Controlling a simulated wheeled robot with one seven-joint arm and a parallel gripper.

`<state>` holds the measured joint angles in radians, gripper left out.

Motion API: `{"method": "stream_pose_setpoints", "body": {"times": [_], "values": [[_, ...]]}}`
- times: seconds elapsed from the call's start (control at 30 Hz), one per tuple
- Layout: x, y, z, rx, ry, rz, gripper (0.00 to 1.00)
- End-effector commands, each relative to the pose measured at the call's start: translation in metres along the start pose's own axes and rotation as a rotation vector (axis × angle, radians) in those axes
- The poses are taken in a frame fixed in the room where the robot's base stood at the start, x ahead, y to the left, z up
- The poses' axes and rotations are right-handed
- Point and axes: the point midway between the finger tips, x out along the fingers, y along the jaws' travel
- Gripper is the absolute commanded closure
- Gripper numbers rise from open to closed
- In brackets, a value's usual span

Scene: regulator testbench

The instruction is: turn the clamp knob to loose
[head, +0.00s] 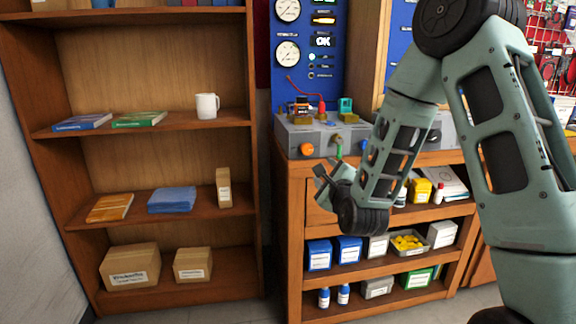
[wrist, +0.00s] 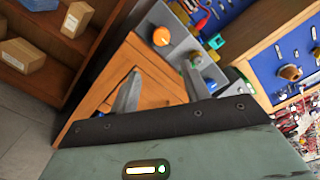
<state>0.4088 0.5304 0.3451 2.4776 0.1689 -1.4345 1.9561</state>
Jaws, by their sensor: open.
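The testbench (head: 291,139) is a grey box on the wooden cabinet, with a row of controls on its front. An orange round knob (head: 306,149) is at its left end and also shows in the wrist view (wrist: 161,36). A green control (head: 338,151) is to its right. I cannot read a label that tells which one is the clamp knob. My gripper (head: 322,178) is in front of the cabinet, below the bench front. In the wrist view my gripper (wrist: 160,70) is open and empty, its fingers apart and short of the orange knob.
A blue gauge panel (head: 308,60) rises behind the bench. A red lead and small brass fittings lie on top. The cabinet shelves (head: 370,262) below hold boxes and bottles. A wooden bookcase (head: 250,150) stands at left. My arm hides the bench's right part.

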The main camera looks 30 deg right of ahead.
Motion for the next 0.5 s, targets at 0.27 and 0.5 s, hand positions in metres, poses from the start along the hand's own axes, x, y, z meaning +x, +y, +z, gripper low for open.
{"method": "stream_pose_setpoints", "body": {"times": [0.27, 0.5], "values": [[0.032, -0.003, -0.001, 0.011, -0.001, -0.013, 0.53], [0.083, -0.003, 0.000, 0.009, -0.002, -0.011, 0.53]]}}
